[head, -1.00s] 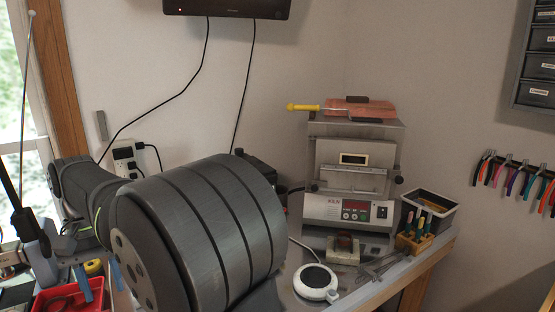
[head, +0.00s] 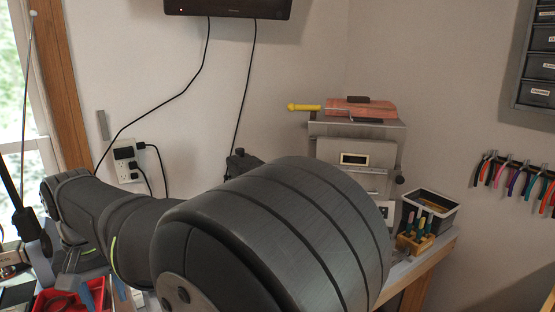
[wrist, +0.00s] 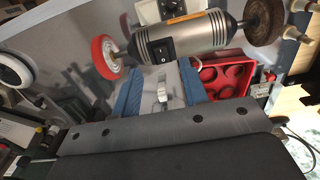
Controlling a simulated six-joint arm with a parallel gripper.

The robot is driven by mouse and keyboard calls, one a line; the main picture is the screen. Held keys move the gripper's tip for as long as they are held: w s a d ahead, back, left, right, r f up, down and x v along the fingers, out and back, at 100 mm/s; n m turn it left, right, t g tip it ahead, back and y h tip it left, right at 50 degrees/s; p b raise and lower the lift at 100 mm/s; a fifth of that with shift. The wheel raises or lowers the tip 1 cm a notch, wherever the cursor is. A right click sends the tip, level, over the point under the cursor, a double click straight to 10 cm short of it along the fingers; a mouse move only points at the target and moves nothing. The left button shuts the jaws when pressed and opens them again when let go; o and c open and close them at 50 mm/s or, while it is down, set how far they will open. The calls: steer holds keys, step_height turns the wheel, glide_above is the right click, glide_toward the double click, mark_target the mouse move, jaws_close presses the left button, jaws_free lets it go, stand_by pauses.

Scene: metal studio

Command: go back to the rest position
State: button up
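My gripper (wrist: 160,76) shows in the wrist view, its two blue fingers spread apart. A small pale shape shows between them near the palm, and I see nothing clamped. The fingers point toward a silver polishing motor (wrist: 185,40) with a red wheel at left and a brown wheel at right. In the head view my arm's large dark link fills the lower middle. My blue fingers show only in part at lower left, above a red tray (head: 45,301).
The red tray also shows right of my fingers in the wrist view (wrist: 207,87). In the head view a kiln (head: 355,160), a black bin (head: 446,208) and a wooden tool block (head: 410,243) stand on the bench beyond my arm. Pliers (head: 520,172) hang on the right wall.

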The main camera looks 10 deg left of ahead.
step_height(320, 180, up, 9)
steer(key=s+d+t+y, duration=0.1)
steer(key=t, duration=0.1)
steer(key=shift+s+r+y, duration=0.15)
steer(key=shift+s+y, duration=0.1)
steer(key=shift+y, duration=0.15)
steer(key=shift+d, duration=0.1)
stand_by(0.3)
steer(key=f, duration=0.3)
steer(key=w+a+f+g+h, duration=0.1)
steer(key=f, duration=0.2)
steer(key=f+g, duration=0.1)
steer(key=f, duration=0.2)
steer(key=shift+w+a+f+h, duration=0.15)
steer(key=shift+w+f+h, duration=0.1)
steer(key=shift+h, duration=0.15)
stand_by(0.4)
